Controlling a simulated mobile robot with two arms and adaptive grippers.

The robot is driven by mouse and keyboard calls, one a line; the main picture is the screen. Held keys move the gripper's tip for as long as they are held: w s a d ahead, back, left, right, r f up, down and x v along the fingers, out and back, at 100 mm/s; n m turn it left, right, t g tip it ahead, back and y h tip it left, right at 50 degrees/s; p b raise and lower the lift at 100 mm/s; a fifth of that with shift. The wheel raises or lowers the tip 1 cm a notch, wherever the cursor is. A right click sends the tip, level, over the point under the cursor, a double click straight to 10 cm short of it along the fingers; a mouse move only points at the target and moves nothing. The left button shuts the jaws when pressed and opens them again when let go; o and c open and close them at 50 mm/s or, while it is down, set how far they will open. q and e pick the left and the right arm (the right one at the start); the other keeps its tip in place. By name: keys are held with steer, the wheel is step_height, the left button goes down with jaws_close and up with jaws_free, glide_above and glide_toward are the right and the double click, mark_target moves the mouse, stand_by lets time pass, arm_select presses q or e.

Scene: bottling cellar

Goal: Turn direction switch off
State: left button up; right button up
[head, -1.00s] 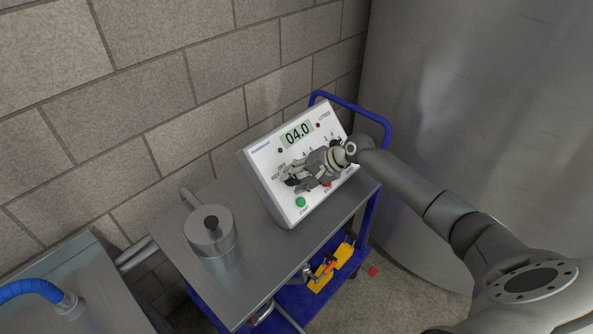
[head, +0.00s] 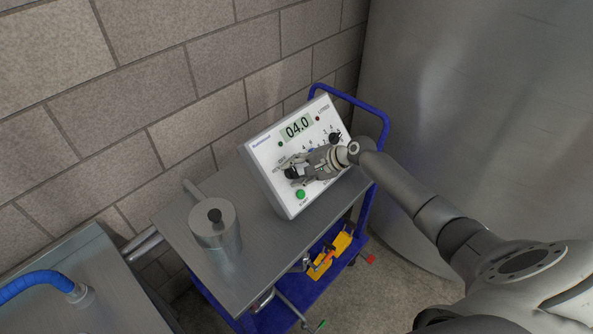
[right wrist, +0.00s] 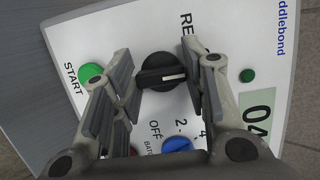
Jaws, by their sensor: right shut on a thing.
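The white control panel (head: 262,158) stands tilted on the trolley top. Its black knob (head: 291,173), which I take as the direction switch, is at the panel's left side. My right gripper (head: 288,172) reaches in from the right and is shut on this knob. In the right wrist view the knob (right wrist: 158,72) sits between the fingers (right wrist: 160,78). Its white mark points right in that view. A partly covered "RE" label is up and right of the knob, and "OFF" is below it. The fingers hide some lettering. My left gripper is not in view.
A green START button (head: 300,194) is just below the gripper. A blue knob (right wrist: 177,146) and another black knob (head: 334,138) are on the panel. The display (head: 297,127) reads 04.0.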

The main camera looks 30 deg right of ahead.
steer(key=o, duration=1)
steer(key=shift+o, duration=0.2)
steer(key=shift+s+d, duration=0.1)
steer(key=shift+d, duration=0.05)
steer(key=v, duration=1.1)
steer(key=shift+s+r, duration=0.25)
steer(key=shift+r, duration=0.05)
steer(key=shift+d, duration=0.1)
